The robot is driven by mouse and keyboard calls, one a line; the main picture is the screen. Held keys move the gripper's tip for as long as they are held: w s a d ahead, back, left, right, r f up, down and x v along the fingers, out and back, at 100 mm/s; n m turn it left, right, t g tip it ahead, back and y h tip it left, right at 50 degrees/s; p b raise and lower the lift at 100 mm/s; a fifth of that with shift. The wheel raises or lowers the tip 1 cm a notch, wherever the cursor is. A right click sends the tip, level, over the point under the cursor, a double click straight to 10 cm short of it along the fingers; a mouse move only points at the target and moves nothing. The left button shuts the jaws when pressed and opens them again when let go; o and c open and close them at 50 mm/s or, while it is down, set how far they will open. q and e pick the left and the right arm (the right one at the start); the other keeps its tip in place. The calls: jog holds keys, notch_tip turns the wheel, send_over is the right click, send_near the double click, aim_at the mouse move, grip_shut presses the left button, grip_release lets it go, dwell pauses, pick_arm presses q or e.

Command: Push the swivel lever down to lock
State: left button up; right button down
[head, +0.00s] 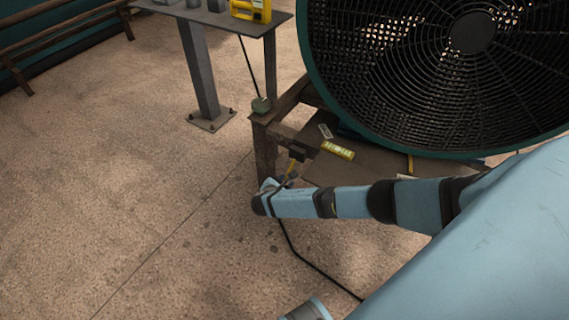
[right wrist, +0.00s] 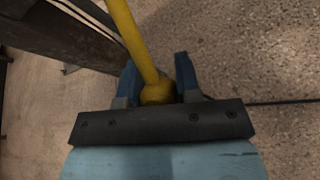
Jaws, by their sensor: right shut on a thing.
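The swivel lever (head: 292,168) is a thin yellow rod, and it runs from a dark block (head: 298,151) on the fan stand down to my right gripper (head: 272,187). In the right wrist view the yellow lever (right wrist: 127,35) ends in a round yellow knob (right wrist: 158,91). The two blue fingers of my right gripper (right wrist: 157,70) stand on either side of the knob and are shut on it. The lever's far end is outside the wrist view. My left gripper is not in view.
A large black-grilled fan (head: 440,90) with a teal rim sits above the rusty stand (head: 265,150). A metal table (head: 200,14) with a yellow device (head: 250,9) stands behind. A black cable (head: 310,262) lies on the floor. The floor to the left is clear.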

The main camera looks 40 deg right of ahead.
jog(key=shift+d, duration=0.3)
jog(key=c, duration=0.8)
grip_release()
jog(key=shift+a, duration=0.1)
jog(key=p+v, duration=0.4)
jog(key=v, duration=0.9)
jog(key=shift+s+a+r, duration=0.15)
jog(key=shift+a+r, duration=0.05)
jog(key=shift+a, duration=0.15)
